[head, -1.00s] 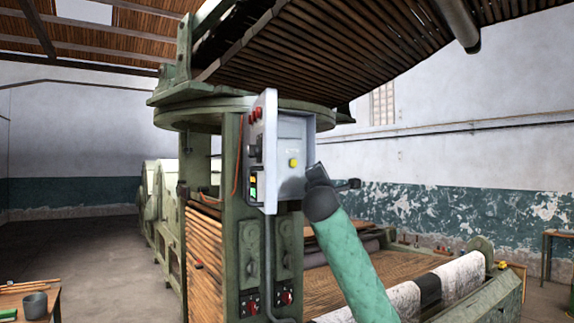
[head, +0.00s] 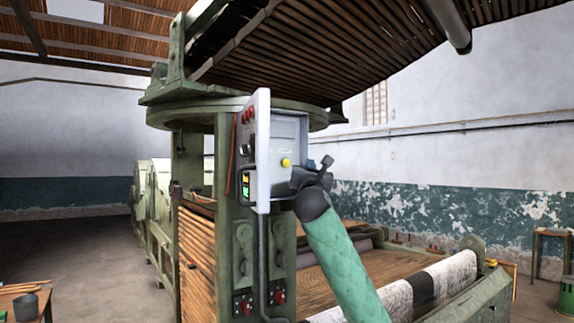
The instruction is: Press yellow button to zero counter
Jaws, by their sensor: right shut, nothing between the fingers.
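The yellow button (head: 286,162) sits on the right-hand face of a grey control box (head: 285,135) fixed to the green machine's post. A small display or label shows above it, too small to read. My right gripper (head: 297,174) is dark, shut and empty, just right of and slightly below the button. It looks very close to the box face; I cannot tell whether it touches. My right arm, in a green sleeve, comes up from the bottom. My left gripper is not in view.
The box's left face carries red buttons (head: 247,116) and a lit green and yellow panel (head: 245,185). The green machine (head: 228,240) fills the middle, with a slatted apron overhead (head: 330,50). A table with a grey pot (head: 26,307) stands at lower left. Open floor lies at left.

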